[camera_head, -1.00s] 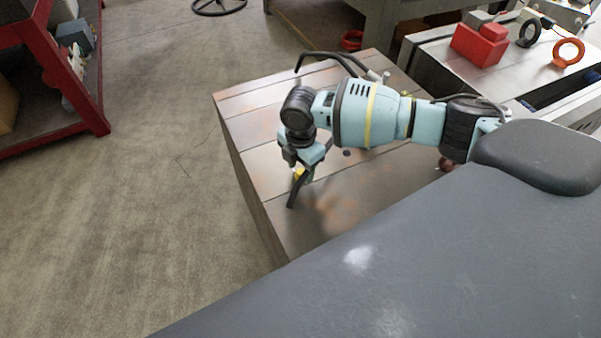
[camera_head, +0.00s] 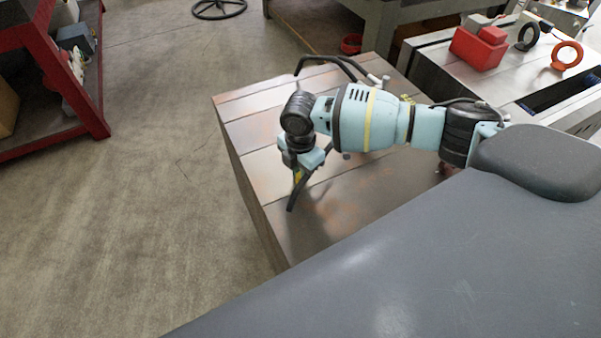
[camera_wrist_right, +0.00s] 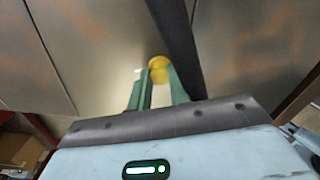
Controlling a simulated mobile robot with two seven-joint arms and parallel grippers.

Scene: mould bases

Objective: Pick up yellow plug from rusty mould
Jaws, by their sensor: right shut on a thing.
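The rusty mould (camera_head: 260,105) is a large metal block with brown rust patches and straight grooves on its top. My right gripper (camera_head: 299,174) comes in from the right and points down over the front left part of this top. In the right wrist view, its green fingers (camera_wrist_right: 160,82) are shut on a round yellow plug (camera_wrist_right: 159,64). In the head view only a bit of yellow shows between the fingers. A dark bar or hose (camera_wrist_right: 176,38) passes right beside the plug; I cannot tell whether they are joined. My left gripper is not in view.
Black hoses (camera_head: 322,58) with grey fittings arch over the mould's back edge. A second mould (camera_head: 435,58) at the right carries a red block (camera_head: 478,48) and an orange ring (camera_head: 567,55). A red shelf (camera_head: 92,115) stands left. The floor between is clear.

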